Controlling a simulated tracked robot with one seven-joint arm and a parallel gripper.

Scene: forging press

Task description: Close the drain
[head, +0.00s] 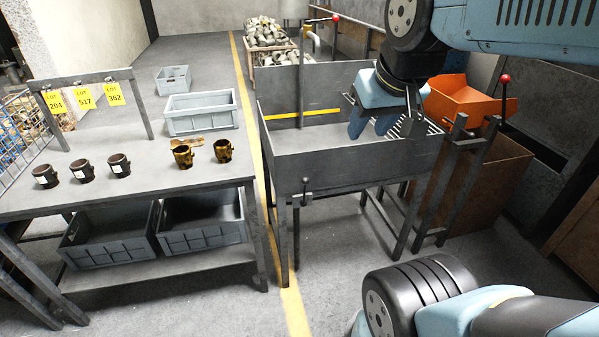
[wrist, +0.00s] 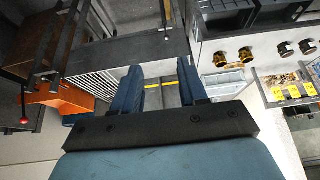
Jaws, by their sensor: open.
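The grey metal tank (head: 350,165) stands on legs at the middle, with a yellow line on its inner back wall. A small dark lever fitting (head: 306,190) sits on its front face near the left leg; I cannot tell whether this is the drain valve or how it is set. My gripper (head: 371,127) is open and empty, fingers pointing down, above the right part of the tank by its slatted grate (head: 425,122). In the wrist view, the open fingers (wrist: 166,88) frame the tank inside with its yellow line. No drain hole is clearly visible.
A red-knobbed lever (head: 505,80) stands by an orange chute (head: 465,97) at right, another (head: 335,18) behind the tank. A workbench (head: 140,190) with cups and grey bins is at left. Floor before the tank is clear.

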